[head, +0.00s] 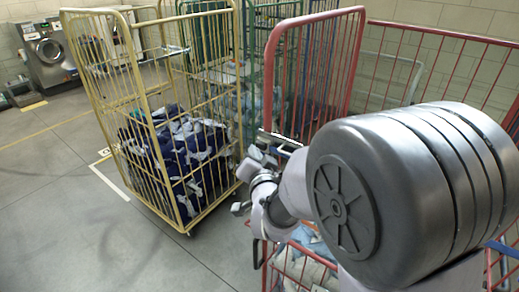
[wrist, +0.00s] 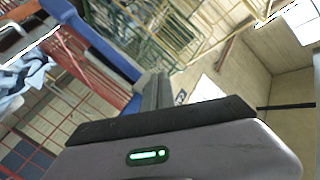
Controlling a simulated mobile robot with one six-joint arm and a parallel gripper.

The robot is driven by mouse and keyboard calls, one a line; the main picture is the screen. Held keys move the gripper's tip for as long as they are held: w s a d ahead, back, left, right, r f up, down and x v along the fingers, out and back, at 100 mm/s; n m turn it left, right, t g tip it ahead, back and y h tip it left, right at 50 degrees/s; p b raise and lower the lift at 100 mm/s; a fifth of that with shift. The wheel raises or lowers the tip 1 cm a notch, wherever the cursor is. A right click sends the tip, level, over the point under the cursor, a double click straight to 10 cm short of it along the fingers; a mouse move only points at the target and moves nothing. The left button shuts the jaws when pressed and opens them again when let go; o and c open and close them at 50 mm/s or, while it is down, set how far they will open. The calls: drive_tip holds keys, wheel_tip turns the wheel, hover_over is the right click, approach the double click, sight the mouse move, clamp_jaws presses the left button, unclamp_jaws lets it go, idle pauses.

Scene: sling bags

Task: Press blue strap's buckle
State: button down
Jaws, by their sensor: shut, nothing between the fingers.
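In the wrist view a wide blue strap (wrist: 98,42) runs diagonally from the top left down toward the fingers. I cannot make out its buckle. A dark piece with an orange part (wrist: 22,35) lies to the left of the strap; I cannot tell what it is. My gripper (wrist: 156,92) is shut and empty, its dark fingers close together just right of the strap's lower end. I cannot tell whether they touch it. In the head view my arm covers much of the right side, and a bit of blue (head: 503,247) shows at the right edge.
A yellow cage trolley (head: 122,68) with dark blue and white laundry (head: 180,150) stands left of my arm. A red cage trolley (head: 352,60) holding light-blue cloth (head: 305,268) is behind and below my arm. Washing machines (head: 48,52) stand far left.

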drive_tip(key=shift+w+d+b, duration=0.3)
drive_tip(key=shift+w+b, duration=0.05)
drive_tip(key=shift+w, duration=0.1)
idle(0.9)
drive_tip(key=shift+s+a+b, duration=0.6)
drive_tip(key=shift+s+b, duration=0.15)
drive_tip(key=s+a+b, duration=0.1)
drive_tip(key=s, duration=0.1)
drive_tip(key=s+a+b, duration=0.1)
drive_tip(key=s+a, duration=0.1)
idle(0.4)
